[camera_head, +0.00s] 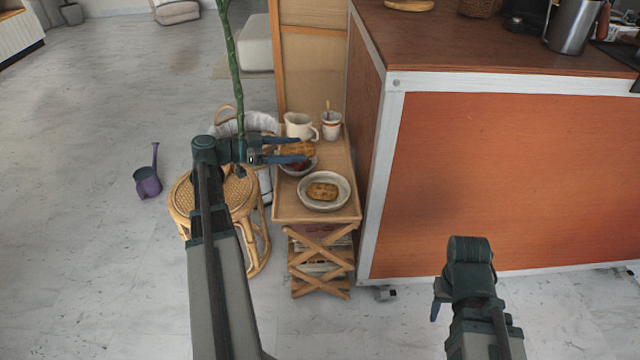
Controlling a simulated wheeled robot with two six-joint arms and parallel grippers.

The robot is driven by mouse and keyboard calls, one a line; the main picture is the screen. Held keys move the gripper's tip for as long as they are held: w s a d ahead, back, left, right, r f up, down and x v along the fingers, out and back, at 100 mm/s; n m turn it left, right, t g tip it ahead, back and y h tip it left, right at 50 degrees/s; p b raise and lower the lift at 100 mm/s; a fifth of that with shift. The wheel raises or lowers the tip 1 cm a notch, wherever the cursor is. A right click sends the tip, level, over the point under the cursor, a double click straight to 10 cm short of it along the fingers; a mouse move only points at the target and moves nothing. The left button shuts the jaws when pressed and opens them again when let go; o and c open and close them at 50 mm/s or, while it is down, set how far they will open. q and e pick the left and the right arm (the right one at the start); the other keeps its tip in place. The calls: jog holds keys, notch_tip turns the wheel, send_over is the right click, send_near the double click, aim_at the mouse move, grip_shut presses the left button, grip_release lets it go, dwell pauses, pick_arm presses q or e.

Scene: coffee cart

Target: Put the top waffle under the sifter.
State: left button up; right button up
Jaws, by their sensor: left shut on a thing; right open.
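My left gripper (302,148) is shut on a golden-brown waffle (309,150), just above a bowl (314,166) with dark red contents, at the far part of a small wooden side table. Its two blue fingers lie along the waffle's far and near sides. A second waffle (322,191) lies flat on a pale round plate (338,204) at the table's near part. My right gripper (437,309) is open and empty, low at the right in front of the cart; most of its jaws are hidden. I cannot make out a sifter.
A white pitcher (298,126) and a cup with a spoon (331,125) stand at the back of the side table (290,214). The orange cart (500,180) borders it on the right. A rattan stool (182,196) and green stem (233,70) are at left.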

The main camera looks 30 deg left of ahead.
aim_at(309, 152)
pick_arm(q)
jog(key=d, duration=0.2)
jog(key=w+d, duration=0.1)
jog(key=d, duration=0.1)
jog(key=w+d, duration=0.1)
jog(key=d, duration=0.1)
notch_tip(309, 152, down, 5)
jog(key=b, duration=0.5)
jog(key=shift+w+f, duration=0.1)
jog(key=shift+f, duration=0.1)
jog(key=shift+f+b, duration=0.7)
jog(key=shift+b, duration=0.2)
